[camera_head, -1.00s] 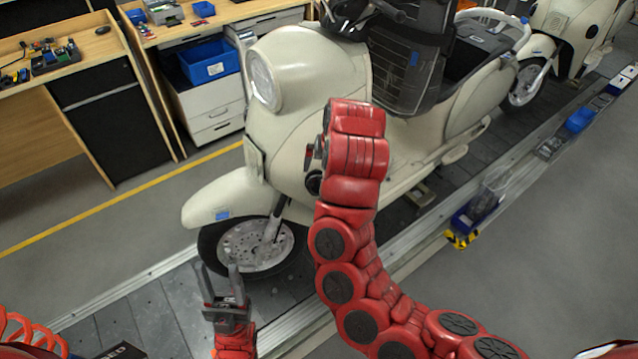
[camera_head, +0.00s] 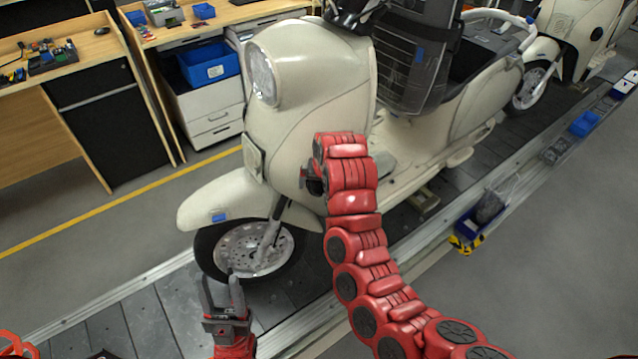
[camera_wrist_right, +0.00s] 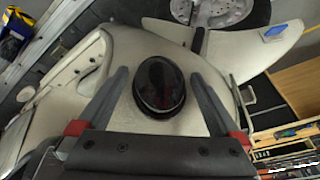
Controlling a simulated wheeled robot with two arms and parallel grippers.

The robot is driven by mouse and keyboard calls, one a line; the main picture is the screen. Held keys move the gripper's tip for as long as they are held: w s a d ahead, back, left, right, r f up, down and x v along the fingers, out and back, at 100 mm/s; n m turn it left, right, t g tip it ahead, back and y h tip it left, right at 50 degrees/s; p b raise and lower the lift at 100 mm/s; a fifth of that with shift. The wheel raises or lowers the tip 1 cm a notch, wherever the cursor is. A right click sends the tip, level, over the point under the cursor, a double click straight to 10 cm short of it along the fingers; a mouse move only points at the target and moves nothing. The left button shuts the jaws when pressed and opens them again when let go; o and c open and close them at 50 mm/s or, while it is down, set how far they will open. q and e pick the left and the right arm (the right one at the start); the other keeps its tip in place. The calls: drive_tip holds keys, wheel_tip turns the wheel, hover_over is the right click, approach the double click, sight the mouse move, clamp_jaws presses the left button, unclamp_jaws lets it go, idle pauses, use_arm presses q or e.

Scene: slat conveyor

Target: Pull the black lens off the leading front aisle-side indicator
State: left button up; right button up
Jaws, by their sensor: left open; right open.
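The leading scooter (camera_head: 305,80) is cream and stands on the slat conveyor. Its black indicator lens (camera_wrist_right: 159,86) is a dark glossy oval on the cream front panel in the right wrist view. My right gripper (camera_wrist_right: 160,82) is open, one finger on each side of the lens, with visible space between fingers and lens. In the head view my right gripper (camera_head: 308,180) is beside the front panel, and the red wrist hides most of the indicator. My left gripper (camera_head: 222,290) is open and empty, low beside the front wheel (camera_head: 240,248).
The front fender (camera_head: 225,200) with a blue tag is left of my right gripper. A second cream scooter (camera_head: 565,35) stands behind. A workbench with a blue bin (camera_head: 210,65) is across the aisle. The right floor is clear.

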drive_tip(key=shift+f, duration=0.25)
drive_tip(key=shift+w+f, duration=0.15)
drive_tip(key=shift+f, duration=0.05)
drive_tip(key=c, duration=1.2)
drive_tip(key=shift+a, duration=0.1)
drive_tip(key=shift+s, duration=0.25)
drive_tip(key=shift+s+r, duration=0.15)
drive_tip(key=shift+s, duration=0.05)
